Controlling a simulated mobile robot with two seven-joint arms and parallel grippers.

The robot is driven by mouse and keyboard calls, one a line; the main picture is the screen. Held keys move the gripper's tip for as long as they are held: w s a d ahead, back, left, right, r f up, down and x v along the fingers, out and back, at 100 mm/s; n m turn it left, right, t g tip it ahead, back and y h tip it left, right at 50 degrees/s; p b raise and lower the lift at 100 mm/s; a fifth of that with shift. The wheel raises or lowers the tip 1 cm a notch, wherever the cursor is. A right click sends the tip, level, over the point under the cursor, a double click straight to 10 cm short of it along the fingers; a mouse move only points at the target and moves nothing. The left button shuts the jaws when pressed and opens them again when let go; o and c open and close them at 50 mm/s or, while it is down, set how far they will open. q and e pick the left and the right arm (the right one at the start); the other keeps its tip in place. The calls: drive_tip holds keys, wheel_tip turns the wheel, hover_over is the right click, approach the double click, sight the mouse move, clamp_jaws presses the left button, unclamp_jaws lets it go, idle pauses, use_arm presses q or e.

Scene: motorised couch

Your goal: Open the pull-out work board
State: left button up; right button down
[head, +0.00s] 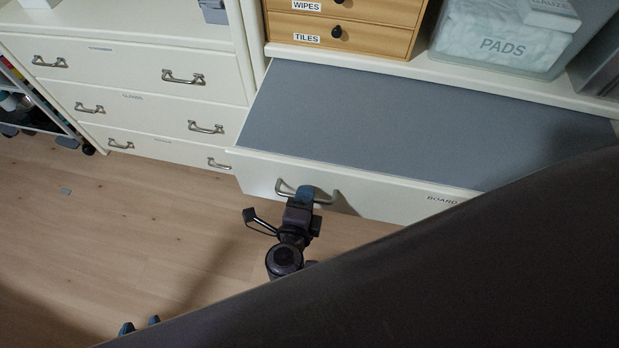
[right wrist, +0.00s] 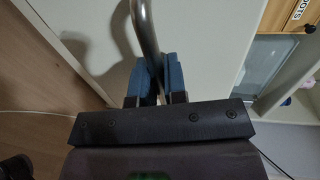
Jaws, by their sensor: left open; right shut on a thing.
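The pull-out work board (head: 390,120) stands out from the white cabinet, with its grey top showing. Its white front panel (head: 375,199) is marked BOARD and carries a metal bow handle (head: 327,196). My right gripper (head: 305,193) is shut on this handle, left of the panel's middle. In the right wrist view, the blue fingertips (right wrist: 157,80) sit on either side of the handle bar (right wrist: 146,32). My left gripper (head: 140,326) shows only its blue fingertips, low in the head view; it is open, empty and away from the board.
Wooden drawers marked WIPES and TILES (head: 345,28) and a clear PADS box (head: 500,40) stand behind the board. White drawers (head: 140,85) with handles are at left, beside a trolley (head: 35,105). The wooden floor (head: 120,230) is mostly clear. Something dark hides the lower right.

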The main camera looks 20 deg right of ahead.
drive_tip(key=v, duration=0.2)
drive_tip(key=f+v, duration=0.1)
drive_tip(key=v, duration=0.1)
drive_tip(key=shift+s+a, duration=0.2)
drive_tip(key=shift+s, duration=0.15)
drive_tip(key=c, duration=1.2)
unclamp_jaws()
drive_tip(key=shift+s+a+r, duration=0.1)
